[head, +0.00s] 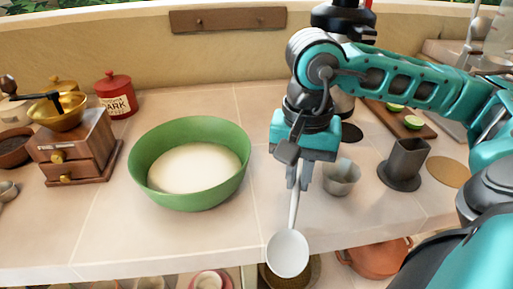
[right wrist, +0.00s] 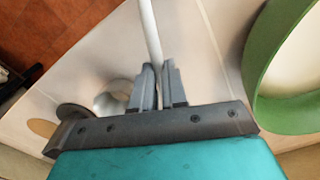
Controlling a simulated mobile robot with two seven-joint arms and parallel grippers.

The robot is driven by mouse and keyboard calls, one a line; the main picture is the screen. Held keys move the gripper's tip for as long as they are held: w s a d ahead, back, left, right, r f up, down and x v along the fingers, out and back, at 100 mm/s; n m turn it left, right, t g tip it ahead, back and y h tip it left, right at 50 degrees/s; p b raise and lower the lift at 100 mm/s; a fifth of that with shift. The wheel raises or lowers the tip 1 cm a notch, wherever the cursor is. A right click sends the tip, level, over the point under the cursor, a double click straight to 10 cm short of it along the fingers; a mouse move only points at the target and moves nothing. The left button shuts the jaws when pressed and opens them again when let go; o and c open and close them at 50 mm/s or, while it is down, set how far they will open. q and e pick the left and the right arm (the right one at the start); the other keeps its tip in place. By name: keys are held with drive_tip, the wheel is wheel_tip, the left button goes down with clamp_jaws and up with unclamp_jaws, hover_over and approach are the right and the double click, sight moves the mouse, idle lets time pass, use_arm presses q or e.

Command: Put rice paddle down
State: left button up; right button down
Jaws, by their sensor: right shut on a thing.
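The rice paddle (head: 288,252) is white with a round head and a thin handle. It hangs head-down from my right gripper (head: 298,180), its head in front of the counter's front edge in the head view. My right gripper is shut on the handle. In the right wrist view the handle (right wrist: 151,35) runs up from between the two grey fingers (right wrist: 158,85). Whether the paddle touches the counter (head: 225,235) is hard to tell. My left gripper is in neither view.
A green bowl (head: 147,180) with white contents stands left of the gripper. A metal cup (head: 341,178), a dark grey cup-shaped holder (head: 406,160) and a cutting board (head: 425,130) with lime pieces are on the right. A wooden grinder (head: 75,150) is far left. The front counter is mostly clear.

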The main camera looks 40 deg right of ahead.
drive_tip(key=shift+w+d, duration=0.25)
drive_tip(key=w+d, duration=0.2)
drive_tip(key=w, duration=0.3)
drive_tip(key=w+d+p, duration=0.1)
drive_tip(key=w+d, duration=0.2)
drive_tip(key=w, duration=0.2)
drive_tip(key=w+d, duration=0.3)
drive_tip(key=w, duration=0.1)
drive_tip(key=shift+w+d+r+p, duration=0.1)
drive_tip(key=shift+w+p, duration=0.2)
drive_tip(key=shift+w, duration=0.1)
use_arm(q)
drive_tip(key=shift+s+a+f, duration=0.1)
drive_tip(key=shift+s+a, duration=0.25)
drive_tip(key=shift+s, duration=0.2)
use_arm(e)
drive_tip(key=shift+f, duration=1.9)
drive_tip(key=c, duration=1.6)
unclamp_jaws()
drive_tip(key=shift+f, duration=0.1)
drive_tip(key=o, duration=0.4)
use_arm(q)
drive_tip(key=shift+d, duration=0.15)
use_arm(e)
drive_tip(key=shift+o, duration=0.2)
